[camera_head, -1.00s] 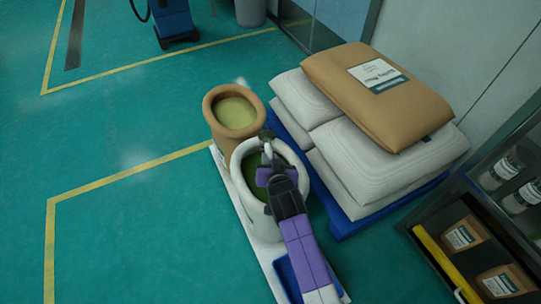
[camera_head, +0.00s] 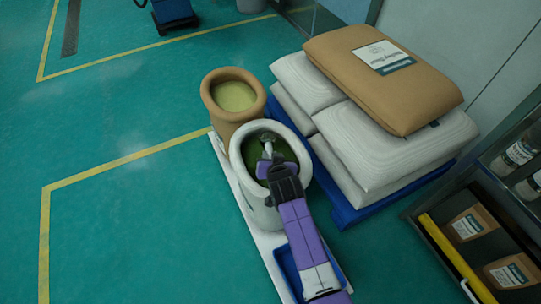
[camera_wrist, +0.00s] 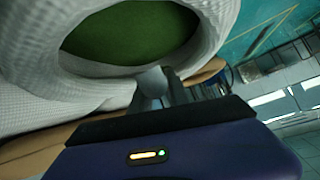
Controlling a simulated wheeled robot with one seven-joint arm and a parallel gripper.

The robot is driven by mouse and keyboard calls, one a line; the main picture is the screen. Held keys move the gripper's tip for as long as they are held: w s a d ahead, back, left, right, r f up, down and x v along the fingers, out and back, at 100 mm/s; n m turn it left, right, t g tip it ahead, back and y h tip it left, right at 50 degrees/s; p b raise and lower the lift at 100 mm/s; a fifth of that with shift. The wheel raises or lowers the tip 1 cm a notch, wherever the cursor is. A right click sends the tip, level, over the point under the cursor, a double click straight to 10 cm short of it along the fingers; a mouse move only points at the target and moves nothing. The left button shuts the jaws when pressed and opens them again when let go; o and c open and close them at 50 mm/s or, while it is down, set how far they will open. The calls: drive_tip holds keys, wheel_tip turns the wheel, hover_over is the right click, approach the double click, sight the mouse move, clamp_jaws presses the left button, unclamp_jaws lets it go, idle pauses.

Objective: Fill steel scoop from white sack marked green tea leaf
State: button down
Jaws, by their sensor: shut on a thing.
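The white sack (camera_head: 240,183) stands open on a pale low platform, with green leaf (camera_head: 291,152) inside. No label shows on its visible side. My gripper (camera_head: 270,163) is over the sack's mouth, shut on the steel scoop (camera_head: 268,146), which points toward the far inner side. My arm hides part of the leaf and rim. In the wrist view the sack's rim (camera_wrist: 222,20) and green leaf (camera_wrist: 130,32) fill the top. The grey scoop handle (camera_wrist: 151,84) shows at the jaws. The scoop's bowl is too small to tell how much it holds.
A brown sack (camera_head: 212,112) with paler contents stands just behind. Right of it, white sacks (camera_head: 365,160) and a brown one (camera_head: 420,95) lie on a blue pallet (camera_head: 345,215). A blue tray (camera_head: 288,268) sits in front. Shelving stands at right; floor at left is clear.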

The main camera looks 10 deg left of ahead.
drive_tip(key=shift+f+b, duration=1.6)
drive_tip(key=shift+f, duration=0.5)
drive_tip(key=shift+f+b, duration=0.5)
drive_tip(key=shift+f, duration=0.05)
drive_tip(key=shift+w, duration=0.3)
drive_tip(key=shift+w+a+f+b, duration=0.1)
drive_tip(key=shift+w+b, duration=0.2)
drive_tip(key=shift+b, duration=0.2)
drive_tip(key=shift+w+a+b, duration=0.15)
drive_tip(key=shift+w+b, duration=0.35)
drive_tip(key=shift+w, duration=0.05)
drive_tip(key=shift+w+a+b, duration=0.15)
drive_tip(key=shift+w+b, duration=0.3)
drive_tip(key=shift+w, duration=0.05)
drive_tip(key=shift+s+d+p, duration=0.1)
drive_tip(key=shift+s+p, duration=0.2)
drive_tip(key=shift+p, duration=0.05)
drive_tip(key=shift+s+d, duration=0.1)
drive_tip(key=shift+s, duration=0.25)
drive_tip(key=shift+s+p, duration=0.35)
drive_tip(key=shift+p, duration=0.2)
drive_tip(key=shift+s+d, duration=0.15)
drive_tip(key=shift+s, duration=0.15)
